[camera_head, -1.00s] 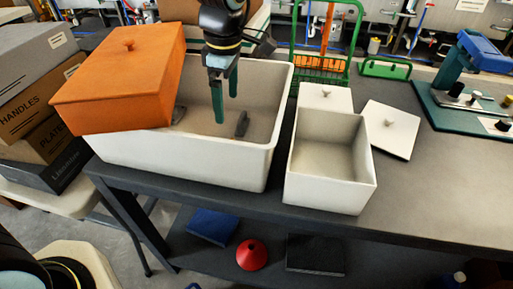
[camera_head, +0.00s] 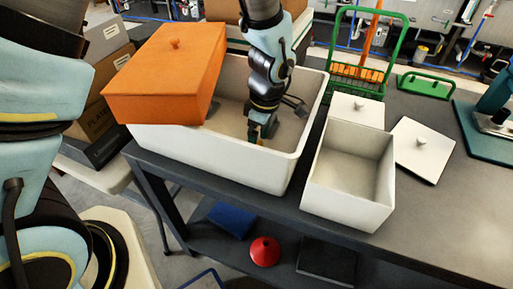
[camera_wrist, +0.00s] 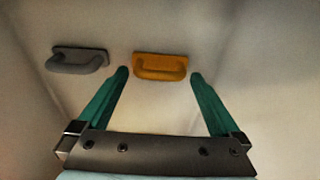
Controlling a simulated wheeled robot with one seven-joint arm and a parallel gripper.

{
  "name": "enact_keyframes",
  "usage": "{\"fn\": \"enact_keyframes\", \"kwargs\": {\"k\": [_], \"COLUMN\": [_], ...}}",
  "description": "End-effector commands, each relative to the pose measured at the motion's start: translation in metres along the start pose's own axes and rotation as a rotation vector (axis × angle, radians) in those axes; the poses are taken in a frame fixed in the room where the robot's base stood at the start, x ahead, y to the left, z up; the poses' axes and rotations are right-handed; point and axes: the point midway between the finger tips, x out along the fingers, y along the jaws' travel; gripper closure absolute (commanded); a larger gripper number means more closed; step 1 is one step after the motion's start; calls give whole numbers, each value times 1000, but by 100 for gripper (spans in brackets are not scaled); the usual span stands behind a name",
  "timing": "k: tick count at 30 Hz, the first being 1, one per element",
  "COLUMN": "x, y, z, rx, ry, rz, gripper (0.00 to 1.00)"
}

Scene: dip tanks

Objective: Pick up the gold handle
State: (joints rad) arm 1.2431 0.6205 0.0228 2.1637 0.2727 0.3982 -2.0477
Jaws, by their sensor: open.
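The gold handle (camera_wrist: 160,67) lies on the floor of the large white tank (camera_head: 170,150). In the wrist view it sits between and just beyond the tips of my two green fingers. My gripper (camera_wrist: 160,76) is open, with one finger to each side of the handle and nothing held. In the head view my gripper (camera_head: 257,138) reaches down inside the tank, and the arm and wrist largely hide the gold handle there. A grey handle (camera_wrist: 77,61) lies to the left of the gold one in the wrist view, outside my fingers.
An orange lid (camera_head: 170,75) with a knob covers the tank's left part. A smaller open white tank (camera_head: 345,205) stands to the right, with white lids (camera_head: 423,150) beside and behind it. A green rack (camera_head: 363,82) stands behind. The tank walls surround my gripper.

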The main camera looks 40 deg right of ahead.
Motion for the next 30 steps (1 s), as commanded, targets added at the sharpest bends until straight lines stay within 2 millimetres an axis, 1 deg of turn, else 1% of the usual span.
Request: {"fn": "enact_keyframes", "kwargs": {"k": [3,5,12,13,30], "x": [10,13,15,15,15], "y": [0,0,0,0,0], "z": [-1,-1,0,0,0], "rx": [-1,0,-1,-1,-1], "ry": [1,1,0,0,0], "rz": [-2,-2,1,1,1], "gripper": [0,0,0,1,65]}}
